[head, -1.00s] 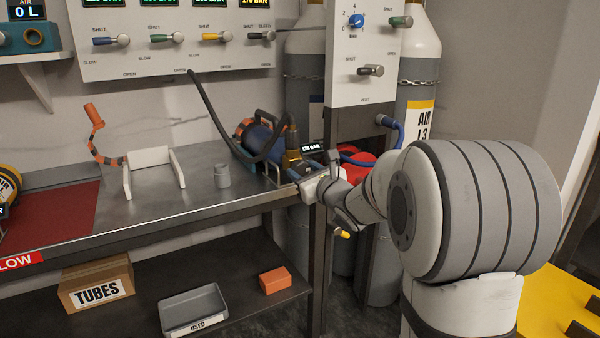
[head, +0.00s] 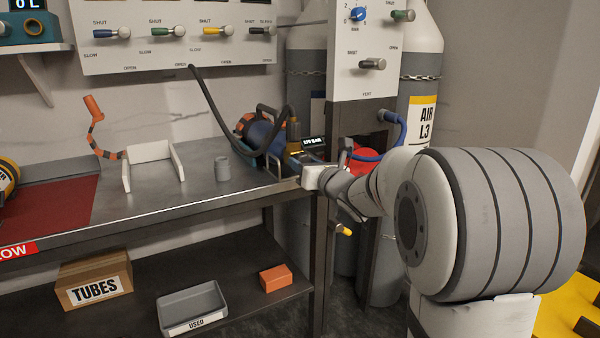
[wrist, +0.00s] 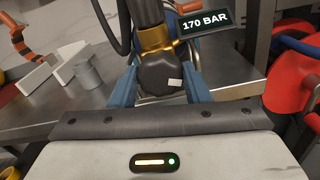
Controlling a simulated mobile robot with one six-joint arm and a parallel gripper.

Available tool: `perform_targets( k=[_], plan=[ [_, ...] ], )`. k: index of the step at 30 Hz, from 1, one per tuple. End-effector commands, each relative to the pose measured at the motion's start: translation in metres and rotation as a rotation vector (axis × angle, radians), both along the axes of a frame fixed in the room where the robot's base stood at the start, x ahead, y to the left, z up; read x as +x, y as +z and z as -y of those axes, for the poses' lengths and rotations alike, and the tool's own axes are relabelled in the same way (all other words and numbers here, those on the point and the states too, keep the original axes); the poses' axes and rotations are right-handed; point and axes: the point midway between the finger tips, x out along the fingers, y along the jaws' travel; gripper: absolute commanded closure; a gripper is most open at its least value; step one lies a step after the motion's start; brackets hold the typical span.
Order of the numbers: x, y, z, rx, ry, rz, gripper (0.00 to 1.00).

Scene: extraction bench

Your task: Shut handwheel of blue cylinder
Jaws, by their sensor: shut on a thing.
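The blue cylinder (head: 259,134) lies on the right end of the steel bench, with orange at its far end and a brass valve at its near end. A dark, faceted handwheel with a small pale mark (wrist: 160,76) faces the wrist camera in front of the brass fitting. My gripper (wrist: 160,88) has its two blue fingers on either side of this handwheel and is shut on it. In the head view the handwheel is mostly hidden by my gripper. A gauge display (wrist: 206,24) beside the valve reads 170 BAR.
A black hose (head: 215,110) runs from the wall panel (head: 180,55) to the valve. A grey cup (head: 222,169) and a white cradle (head: 150,153) stand left on the bench (head: 200,205). A dark post and tall chained cylinders (head: 417,115) stand close to the right.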

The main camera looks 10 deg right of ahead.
Motion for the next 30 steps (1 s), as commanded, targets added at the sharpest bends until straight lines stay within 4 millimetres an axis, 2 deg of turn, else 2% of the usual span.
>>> perform_targets(
  k=[30],
  plan=[
    [0.0006, -0.0008, 0.0004, 0.921, 0.0, -0.299, 0.8]
  ],
)
